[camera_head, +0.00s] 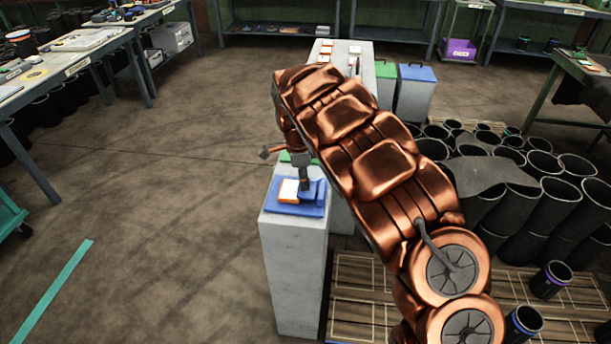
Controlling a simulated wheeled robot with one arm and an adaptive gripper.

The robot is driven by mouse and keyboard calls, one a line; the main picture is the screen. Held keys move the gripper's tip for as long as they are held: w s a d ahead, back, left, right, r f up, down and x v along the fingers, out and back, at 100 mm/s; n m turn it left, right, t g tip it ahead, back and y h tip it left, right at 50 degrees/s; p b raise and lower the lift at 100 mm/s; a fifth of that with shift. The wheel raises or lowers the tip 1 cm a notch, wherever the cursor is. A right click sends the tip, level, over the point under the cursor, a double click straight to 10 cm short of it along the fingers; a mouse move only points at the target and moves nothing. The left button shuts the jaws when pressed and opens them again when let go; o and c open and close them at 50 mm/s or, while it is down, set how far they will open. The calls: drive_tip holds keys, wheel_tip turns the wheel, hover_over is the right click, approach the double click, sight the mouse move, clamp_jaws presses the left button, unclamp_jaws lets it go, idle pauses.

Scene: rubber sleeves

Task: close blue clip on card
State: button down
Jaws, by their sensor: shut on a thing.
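A white card with an orange edge (289,191) lies on a blue plate (290,209) on top of a grey pedestal. The blue clip (318,191) appears as a small raised blue part at the card's right side. My gripper (305,187) points down at it, with its dark fingers shut on the blue clip. My copper-coloured arm comes in from the lower right and covers part of the scene behind. The view is too small to tell how far the clip is closed over the card.
The grey pedestal (292,270) stands on open floor, with free room to its left. A green plate (286,157) shows behind the gripper. Bins with green and blue lids (416,74) stand farther back. Several black rubber sleeves (500,210) crowd the right side by a wooden pallet (365,300).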

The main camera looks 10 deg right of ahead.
drive_tip(key=shift+a+f+h, duration=0.1)
drive_tip(key=shift+f+h, duration=0.15)
drive_tip(key=shift+h, duration=0.25)
idle(0.3)
drive_tip(key=c, duration=0.9)
unclamp_jaws()
wheel_tip(320, 180, up, 12)
drive_tip(key=a, duration=0.2)
drive_tip(key=shift+w+a, duration=0.15)
drive_tip(key=shift+a, duration=0.05)
